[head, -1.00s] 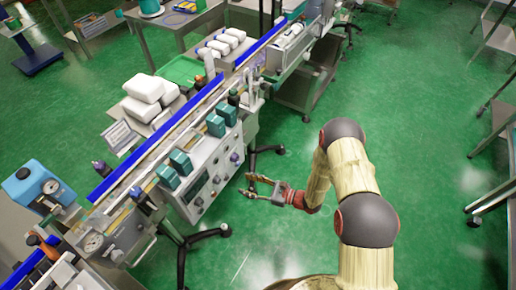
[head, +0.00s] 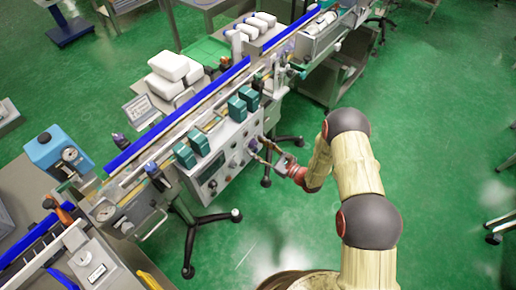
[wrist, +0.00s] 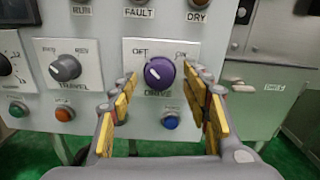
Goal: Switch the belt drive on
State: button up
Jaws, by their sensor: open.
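The purple drive knob (wrist: 159,73) sits on a white plate (wrist: 133,48) marked OFF at upper left, ON at upper right and DRIVE below. A pale mark on the knob seems to point up and left, toward OFF. My gripper (wrist: 163,82) is open, with one yellow-padded finger on each side of the knob. I cannot tell whether either finger touches it. In the head view my gripper (head: 262,151) is at the right end of the conveyor's front panel, and the fingers partly cover the knob there.
Left of the knob are a grey travel knob (wrist: 65,68) and green and orange buttons. A blue button (wrist: 171,121) is just below it, between the fingers. Lamps sit above. The grey conveyor (head: 215,165) stands on wheeled legs, with clear green floor in front.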

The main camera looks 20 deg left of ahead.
jog(key=c, duration=0.3)
jog(key=c, duration=0.8)
jog(key=shift+c, duration=0.3)
jog(key=shift+m, duration=0.4)
jog(key=m+p, duration=0.1)
jog(key=m, duration=0.2)
jog(key=shift+r+m, duration=0.1)
jog(key=shift+m, duration=0.3)
jog(key=m, duration=0.4)
jog(key=shift+s+a+p, duration=0.1)
jog(key=shift+p, duration=0.3)
jog(key=m, duration=0.5)
jog(key=shift+p, duration=0.4)
jog(key=m, duration=0.4)
jog(key=shift+r+p, duration=0.1)
jog(key=shift+p, duration=0.2)
jog(key=shift+m, duration=0.3)
